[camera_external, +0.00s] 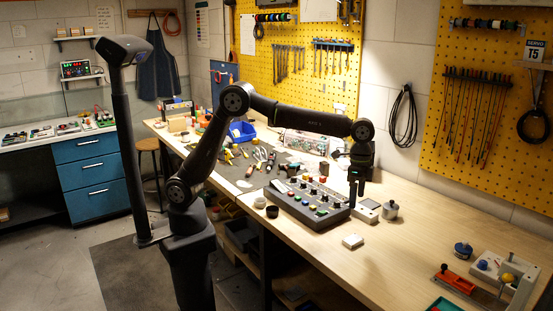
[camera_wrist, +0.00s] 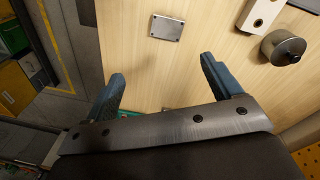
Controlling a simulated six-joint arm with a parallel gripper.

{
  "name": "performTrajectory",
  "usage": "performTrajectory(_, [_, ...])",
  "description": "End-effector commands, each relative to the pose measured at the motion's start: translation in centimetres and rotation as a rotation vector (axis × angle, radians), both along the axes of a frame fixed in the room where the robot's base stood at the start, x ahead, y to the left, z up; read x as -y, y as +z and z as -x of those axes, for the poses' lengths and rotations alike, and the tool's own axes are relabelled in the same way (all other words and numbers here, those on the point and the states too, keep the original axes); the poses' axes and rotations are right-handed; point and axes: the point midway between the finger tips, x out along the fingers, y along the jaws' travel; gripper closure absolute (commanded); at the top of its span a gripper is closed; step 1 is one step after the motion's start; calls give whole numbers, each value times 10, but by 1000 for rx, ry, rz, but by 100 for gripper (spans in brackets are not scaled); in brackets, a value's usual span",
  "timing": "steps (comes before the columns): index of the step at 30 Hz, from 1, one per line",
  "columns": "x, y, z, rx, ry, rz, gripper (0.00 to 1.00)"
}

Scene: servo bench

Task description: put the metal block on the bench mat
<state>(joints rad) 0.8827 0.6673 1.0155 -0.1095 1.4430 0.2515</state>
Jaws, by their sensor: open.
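A small flat pale grey block (camera_external: 352,241), apparently the metal block, lies on the wooden bench near its front edge. In the wrist view the block (camera_wrist: 166,27) has a grey metal top with small screws at its corners. My gripper (camera_external: 356,196) points down above the bench, behind the block in the external view. In the wrist view my gripper (camera_wrist: 162,70) is open, its two blue-grey fingers apart, with bare wood between them and the block beyond the tips. The dark bench mat (camera_external: 232,177) lies farther back on the bench, with tools on it.
A control panel with knobs (camera_external: 308,203) stands between the block and the mat. A metal cylinder (camera_external: 390,209) and a pale box (camera_external: 366,212) stand near my gripper. Coloured fixtures (camera_external: 490,270) occupy the right end. The wood around the block is clear.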

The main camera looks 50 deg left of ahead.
Motion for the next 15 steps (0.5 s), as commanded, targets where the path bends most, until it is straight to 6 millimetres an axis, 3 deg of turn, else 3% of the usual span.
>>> performTrajectory(6, [11,14,4,75,-359,-48,16])
performTrajectory(11, [12,14,4,89,-455,-64,16])
performTrajectory(15, [12,-5,4,88,-464,-68,16])
